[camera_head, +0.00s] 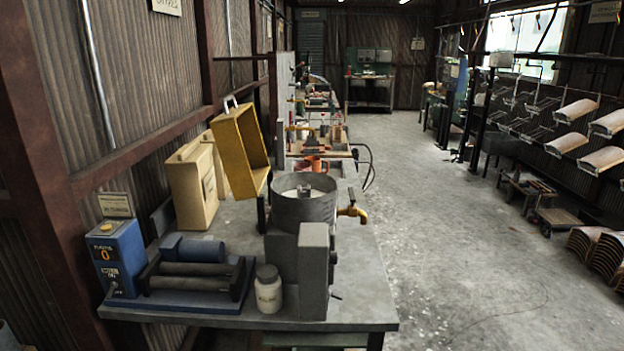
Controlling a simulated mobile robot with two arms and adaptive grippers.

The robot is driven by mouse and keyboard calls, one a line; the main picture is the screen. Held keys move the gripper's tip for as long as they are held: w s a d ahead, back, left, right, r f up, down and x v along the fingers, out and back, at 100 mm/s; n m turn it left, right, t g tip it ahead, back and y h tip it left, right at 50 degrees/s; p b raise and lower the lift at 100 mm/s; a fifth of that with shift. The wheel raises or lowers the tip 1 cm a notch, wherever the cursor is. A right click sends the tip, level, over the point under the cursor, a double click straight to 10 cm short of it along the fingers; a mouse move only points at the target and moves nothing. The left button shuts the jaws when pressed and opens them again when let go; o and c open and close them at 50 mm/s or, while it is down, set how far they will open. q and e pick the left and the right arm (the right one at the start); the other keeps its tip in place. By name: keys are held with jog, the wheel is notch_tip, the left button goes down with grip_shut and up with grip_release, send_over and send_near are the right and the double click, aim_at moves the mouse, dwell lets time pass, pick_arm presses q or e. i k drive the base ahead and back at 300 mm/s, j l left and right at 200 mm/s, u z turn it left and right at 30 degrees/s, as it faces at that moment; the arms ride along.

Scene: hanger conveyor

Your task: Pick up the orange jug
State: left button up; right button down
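An orange object (314,163), possibly the orange jug, shows just behind the grey pot on the row of benches along the left wall. It is small and partly hidden in the view, so I cannot make out its full shape or a handle. No other orange jug is clear to me. Neither of my grippers is in the head view.
The concrete floor (440,240) to the right is clear.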

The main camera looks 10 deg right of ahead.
aim_at(318, 168)
jog(key=i+l+z, duration=0.2)
jog(key=l+z, duration=0.25)
jog(key=i+l+z, duration=0.25)
jog(key=l+z, duration=0.15)
jog(key=i+l+z, duration=0.3)
jog(key=l+z, duration=0.15)
jog(key=i+l+z, duration=0.25)
jog(key=i, duration=0.2)
jog(key=i+l+z, duration=0.25)
jog(key=i, duration=0.2)
jog(key=i+u, duration=0.45)
jog(key=i+l+u, duration=0.1)
jog(key=i+u, duration=0.7)
jog(key=i, duration=1.7)
jog(key=i+l+u, duration=0.1)
jog(key=i+u, duration=0.3)
jog(key=i+l+u, duration=0.15)
jog(key=i+u, duration=0.25)
jog(key=i+l+u, duration=0.2)
jog(key=u, duration=0.25)
jog(key=i+l+u, duration=0.2)
jog(key=l+u, duration=0.2)
